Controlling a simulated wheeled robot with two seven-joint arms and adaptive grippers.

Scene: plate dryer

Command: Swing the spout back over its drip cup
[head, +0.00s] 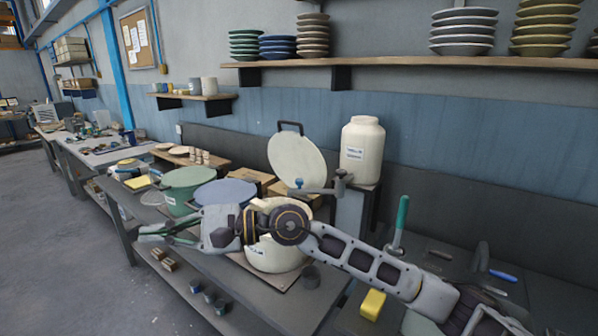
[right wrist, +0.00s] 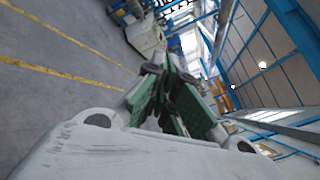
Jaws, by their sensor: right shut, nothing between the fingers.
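The spout (head: 318,191) is a short grey metal arm in the head view. It runs left from its upright pivot, with a blue piece (head: 299,183) at its outer end, above the back of the cream bucket (head: 276,257). A small dark cup (head: 311,277), which looks like the drip cup, stands on the bench just right of that bucket, lower and nearer than the spout. My right gripper (head: 157,232) is shut and empty, pointing left in front of the buckets, well left of the spout. It also shows in the right wrist view (right wrist: 163,84). My left gripper is out of view.
A round cream lid (head: 297,160) with a dark handle stands raised behind the spout. A cream jar (head: 361,151) stands behind the pivot. Green (head: 187,187) and blue (head: 225,193) buckets stand left. My right arm crosses the cream bucket.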

